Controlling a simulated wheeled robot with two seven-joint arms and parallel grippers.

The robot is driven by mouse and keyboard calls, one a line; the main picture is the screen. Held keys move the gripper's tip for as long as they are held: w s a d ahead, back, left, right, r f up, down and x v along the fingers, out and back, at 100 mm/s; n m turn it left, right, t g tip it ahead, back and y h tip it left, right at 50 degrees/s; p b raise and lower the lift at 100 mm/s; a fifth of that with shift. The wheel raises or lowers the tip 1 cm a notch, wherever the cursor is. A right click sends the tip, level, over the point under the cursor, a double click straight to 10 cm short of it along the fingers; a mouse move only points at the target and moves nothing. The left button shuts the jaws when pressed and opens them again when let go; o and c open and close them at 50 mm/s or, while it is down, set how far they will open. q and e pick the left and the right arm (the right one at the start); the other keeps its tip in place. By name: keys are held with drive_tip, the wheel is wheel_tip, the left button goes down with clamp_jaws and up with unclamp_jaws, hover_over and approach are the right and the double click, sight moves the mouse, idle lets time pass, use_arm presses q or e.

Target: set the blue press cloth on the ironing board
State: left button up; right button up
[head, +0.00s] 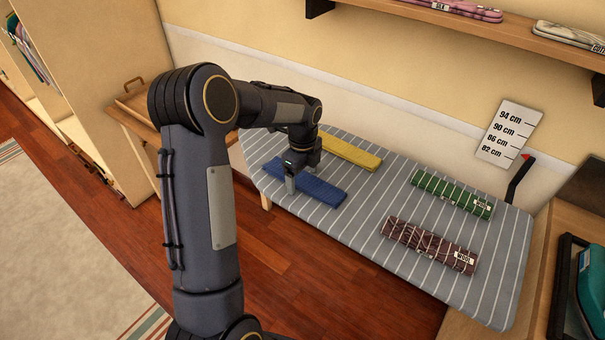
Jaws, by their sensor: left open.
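The blue press cloth (318,191) lies flat as a folded strip on the striped grey ironing board (362,222), near the board's left end. My left gripper (291,186) is over the left part of the blue cloth, pointing down, with its jaws open. The fingertips hide a little of the cloth, and I cannot tell whether they touch it. A yellow folded cloth (350,152) lies behind the blue one on the board. My right gripper is not in view.
A green folded cloth (452,194) and a dark red one (430,244), both labelled, lie on the board's right half. A height scale (508,130) is on the wall. A teal iron (594,290) stands at the right. A wooden tray (142,98) sits at the back left.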

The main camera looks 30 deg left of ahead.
sight(303, 178)
use_arm(q)
wheel_tip(303, 178, up, 11)
drive_tip(key=s+d+r+n+t+h, duration=0.1)
drive_tip(key=s+d+r+n+t, duration=0.1)
drive_tip(key=s+r+n, duration=0.4)
drive_tip(key=s+d+f+n+t+h, duration=0.1)
drive_tip(key=s+d+n, duration=0.4)
drive_tip(key=s, duration=0.5)
drive_tip(key=s+d+f+n+t+h, duration=0.1)
drive_tip(key=s+d+f+n+t, duration=0.1)
drive_tip(key=s+d+n, duration=0.3)
drive_tip(key=s+f+n, duration=0.1)
drive_tip(key=s+n, duration=0.3)
drive_tip(key=s, duration=0.2)
drive_tip(key=shift+s+d+n+t+h, duration=0.15)
drive_tip(key=shift+n+t+h, duration=0.15)
drive_tip(key=shift+n+h, duration=0.1)
